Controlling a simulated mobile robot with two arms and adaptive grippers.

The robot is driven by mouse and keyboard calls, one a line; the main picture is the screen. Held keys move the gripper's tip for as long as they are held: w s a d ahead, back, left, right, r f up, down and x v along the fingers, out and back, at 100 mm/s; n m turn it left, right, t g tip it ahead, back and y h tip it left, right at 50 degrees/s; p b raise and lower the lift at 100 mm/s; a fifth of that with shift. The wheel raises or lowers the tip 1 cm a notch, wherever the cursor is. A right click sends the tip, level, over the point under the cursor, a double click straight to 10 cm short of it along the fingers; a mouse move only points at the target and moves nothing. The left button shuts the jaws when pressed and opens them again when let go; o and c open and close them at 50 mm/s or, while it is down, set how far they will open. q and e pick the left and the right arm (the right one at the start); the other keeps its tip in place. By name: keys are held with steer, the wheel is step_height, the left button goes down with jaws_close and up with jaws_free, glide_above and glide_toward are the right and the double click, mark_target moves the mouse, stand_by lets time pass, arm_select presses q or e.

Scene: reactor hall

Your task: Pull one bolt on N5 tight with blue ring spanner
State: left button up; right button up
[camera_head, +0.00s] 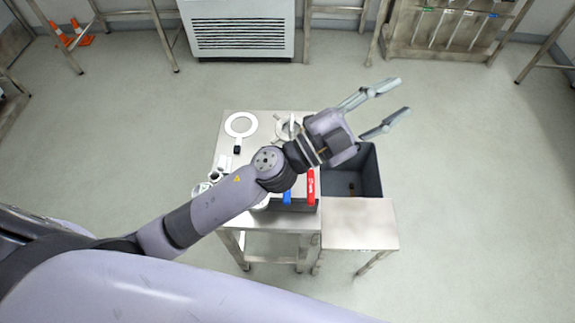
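My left gripper (403,96) is open and empty, with its two fingers pointing right, above and beyond the dark bin. My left arm crosses over the metal table (215,190) and hides part of it. A blue handle (287,197) stands at the table's front edge beside a red handle (311,187); I cannot tell whether it is the blue ring spanner. On the rack at the back right, a long tool with a blue mark (492,15) hangs among similar tools. I cannot make out N5 or its bolts. My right gripper is not in view.
The tool rack (400,45) stands at the back right.

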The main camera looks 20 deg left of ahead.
arm_select(q)
steer(key=s+d+f+m+g+h, duration=0.25)
steer(key=s+d+m+g, duration=0.2)
steer(key=m+g, duration=0.25)
steer(key=s+d+f+m+g+y, duration=0.2)
steer(key=s+f+m+g+y, duration=0.25)
steer(key=f+m+g, duration=0.45)
steer(key=w+a+f+n+y, duration=0.1)
steer(key=w+a+f+y, duration=0.3)
steer(key=a+f+y, duration=0.8)
steer(key=w+a+f+y, duration=0.1)
steer(key=a, duration=0.2)
steer(key=w+a+f+n+t, duration=0.1)
steer(key=a, duration=0.3)
steer(key=w+a+f+y, duration=0.1)
steer(key=a, duration=0.3)
steer(key=shift+a+f+t+y, duration=0.1)
steer(key=shift+a+t+y, duration=0.1)
steer(key=shift+t+y, duration=0.1)
steer(key=shift+w+a+f, duration=0.1)
steer(key=shift+a+f, duration=0.05)
steer(key=shift+f, duration=0.05)
step_height(320, 180, down, 9)
steer(key=b, duration=0.6)
steer(key=shift+r+b, duration=0.2)
steer(key=shift+b, duration=0.1)
steer(key=shift+r, duration=0.1)
